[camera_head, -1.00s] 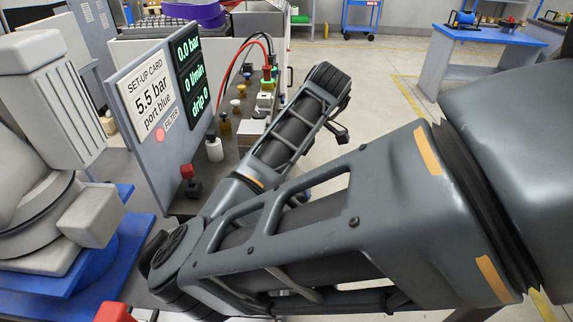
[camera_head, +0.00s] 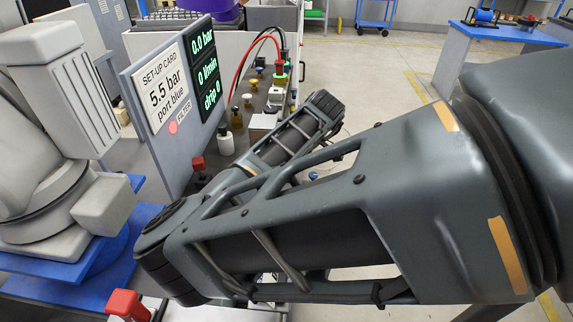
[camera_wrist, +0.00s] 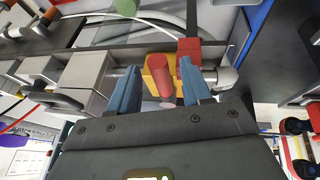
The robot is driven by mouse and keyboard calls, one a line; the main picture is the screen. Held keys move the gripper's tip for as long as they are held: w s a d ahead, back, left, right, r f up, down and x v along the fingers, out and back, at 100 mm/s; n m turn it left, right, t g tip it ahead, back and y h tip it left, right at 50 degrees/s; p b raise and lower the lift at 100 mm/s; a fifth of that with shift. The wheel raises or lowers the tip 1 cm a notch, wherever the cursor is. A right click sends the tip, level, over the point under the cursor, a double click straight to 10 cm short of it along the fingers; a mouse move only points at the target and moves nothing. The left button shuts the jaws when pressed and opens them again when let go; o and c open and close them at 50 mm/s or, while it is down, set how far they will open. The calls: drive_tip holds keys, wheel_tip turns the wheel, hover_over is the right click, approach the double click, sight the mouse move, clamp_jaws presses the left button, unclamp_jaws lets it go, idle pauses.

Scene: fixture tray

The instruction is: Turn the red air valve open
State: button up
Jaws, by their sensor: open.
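In the wrist view a red cylindrical handle (camera_wrist: 187,76), which looks like the red air valve's, stands in front of a yellow block (camera_wrist: 157,70). A red block (camera_wrist: 189,47) sits just behind. My gripper (camera_wrist: 160,88) is open, its two blue fingers spread at either side of the yellow block. The red handle lies between them, close to the right finger; I cannot tell whether they touch. In the head view my arm hides the gripper. A red knob on a black base (camera_head: 198,164) shows by the panel there; I cannot tell whether it is the same part.
A display panel (camera_head: 209,70) reads 0.0 bar, 0 l/min and drip 0. The set-up card (camera_head: 162,88) reads 5.5 bar, port blue. A white-bodied bottle (camera_head: 225,142) and small fittings stand along the bench. A grey machine on a blue base (camera_head: 85,265) is at left.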

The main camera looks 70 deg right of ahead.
clamp_jaws()
drive_tip(key=shift+a, duration=0.15)
idle(0.5)
